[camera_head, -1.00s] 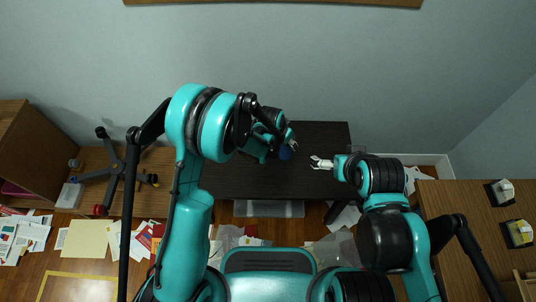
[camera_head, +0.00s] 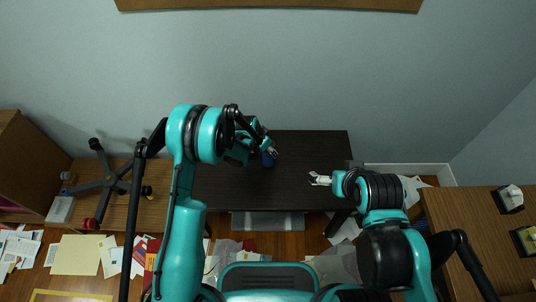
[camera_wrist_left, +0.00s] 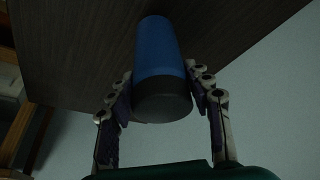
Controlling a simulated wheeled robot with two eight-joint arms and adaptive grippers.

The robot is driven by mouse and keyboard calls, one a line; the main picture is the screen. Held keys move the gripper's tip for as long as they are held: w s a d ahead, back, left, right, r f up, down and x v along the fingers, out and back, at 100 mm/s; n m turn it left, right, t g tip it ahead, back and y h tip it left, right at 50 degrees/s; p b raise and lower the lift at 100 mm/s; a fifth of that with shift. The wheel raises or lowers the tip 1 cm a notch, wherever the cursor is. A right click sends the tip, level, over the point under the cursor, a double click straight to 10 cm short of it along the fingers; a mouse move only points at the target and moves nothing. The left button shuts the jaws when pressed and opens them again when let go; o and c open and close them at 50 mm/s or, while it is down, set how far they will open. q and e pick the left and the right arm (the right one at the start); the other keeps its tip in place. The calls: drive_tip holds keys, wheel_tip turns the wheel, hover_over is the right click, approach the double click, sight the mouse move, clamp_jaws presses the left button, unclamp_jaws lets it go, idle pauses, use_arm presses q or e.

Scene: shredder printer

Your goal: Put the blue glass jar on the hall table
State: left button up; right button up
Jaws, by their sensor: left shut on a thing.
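The blue glass jar (camera_wrist_left: 161,52) is between the fingers of my left gripper (camera_wrist_left: 161,98) in the left wrist view, with its dark end towards the camera. My left gripper (camera_head: 271,151) is shut on the jar. In the head view the jar (camera_head: 268,160) shows as a small blue shape over the dark hall table (camera_head: 312,160). I cannot tell whether the jar touches the table top. My right gripper (camera_head: 318,179) is near the table's right part, with no object seen in it; its finger gap is too small to judge.
A wooden surface at the left holds a black chair base (camera_head: 107,184) and a white box (camera_head: 61,209). A brown cabinet (camera_head: 470,215) stands at the right. Papers (camera_head: 75,254) litter the floor. The hall table's middle and right look bare.

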use_arm(q)
wheel_tip(320, 180, down, 3)
drive_tip(key=shift+r+b, duration=0.1)
drive_tip(key=shift+b, duration=0.45)
drive_tip(key=o, duration=1.5)
drive_tip(key=shift+o, duration=0.2)
